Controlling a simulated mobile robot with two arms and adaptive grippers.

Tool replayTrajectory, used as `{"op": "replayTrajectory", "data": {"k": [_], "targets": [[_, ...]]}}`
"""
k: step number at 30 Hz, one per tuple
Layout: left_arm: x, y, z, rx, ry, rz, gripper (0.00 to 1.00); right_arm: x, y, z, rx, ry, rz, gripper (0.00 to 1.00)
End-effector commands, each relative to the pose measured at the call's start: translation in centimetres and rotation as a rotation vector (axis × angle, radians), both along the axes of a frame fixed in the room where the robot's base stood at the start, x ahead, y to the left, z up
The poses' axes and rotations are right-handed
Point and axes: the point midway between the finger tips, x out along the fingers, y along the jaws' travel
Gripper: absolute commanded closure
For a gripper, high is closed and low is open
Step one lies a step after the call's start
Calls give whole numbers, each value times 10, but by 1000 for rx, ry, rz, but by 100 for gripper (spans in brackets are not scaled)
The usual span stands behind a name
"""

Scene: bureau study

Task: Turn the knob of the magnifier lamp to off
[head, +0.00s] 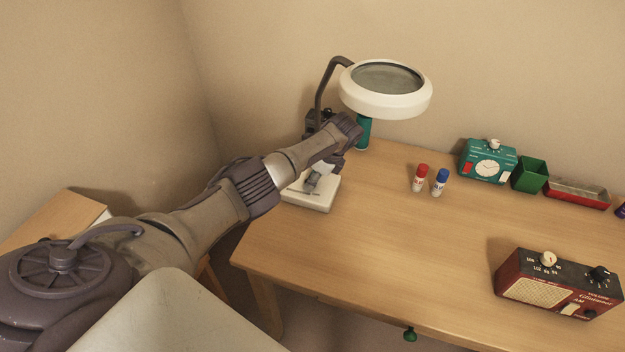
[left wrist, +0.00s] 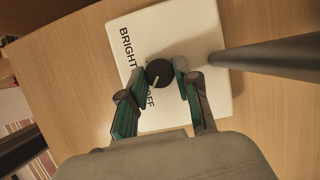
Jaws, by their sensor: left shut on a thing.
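The magnifier lamp (head: 385,92) stands at the desk's back left, with a white ring head on a dark bent arm. Its white base (head: 322,196) is partly covered by my left gripper (head: 322,178). In the left wrist view the base (left wrist: 205,30) carries BRIGHT and OFF lettering and a round black knob (left wrist: 158,72). My left gripper (left wrist: 162,74) is shut on the knob, one finger on each side. The knob's pale pointer line slants downward toward the OFF lettering, which a finger partly hides; exact alignment cannot be told. My right gripper is not in view.
The lamp's dark post (left wrist: 265,55) rises close to the right finger. On the desk (head: 400,230) stand red-capped (head: 420,180) and blue-capped (head: 440,183) bottles, a teal timer (head: 487,163), a green box (head: 529,175), a red tray (head: 578,194) and a red radio (head: 555,285). The desk's middle is clear.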

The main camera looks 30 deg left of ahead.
Motion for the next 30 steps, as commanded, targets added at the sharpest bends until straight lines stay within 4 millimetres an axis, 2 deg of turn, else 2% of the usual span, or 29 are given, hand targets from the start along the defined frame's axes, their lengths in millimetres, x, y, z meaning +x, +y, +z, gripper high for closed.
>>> {"op": "replayTrajectory", "data": {"k": [2, 3, 7, 16, 20, 30], "targets": [[0, 1, 1, 1, -1, 1, 100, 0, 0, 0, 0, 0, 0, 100], [0, 1, 1, 1, -1, 1, 65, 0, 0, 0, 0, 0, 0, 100], [0, 1, 1, 1, -1, 0, 43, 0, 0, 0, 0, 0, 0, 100], [0, 0, 1, 0, -1, -1, 43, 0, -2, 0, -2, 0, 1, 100], [2, -4, 10, 0, -4, -2, 43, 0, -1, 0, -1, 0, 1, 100], [9, -29, 74, -1, -5, -3, 43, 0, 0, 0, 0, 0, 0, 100]]}}
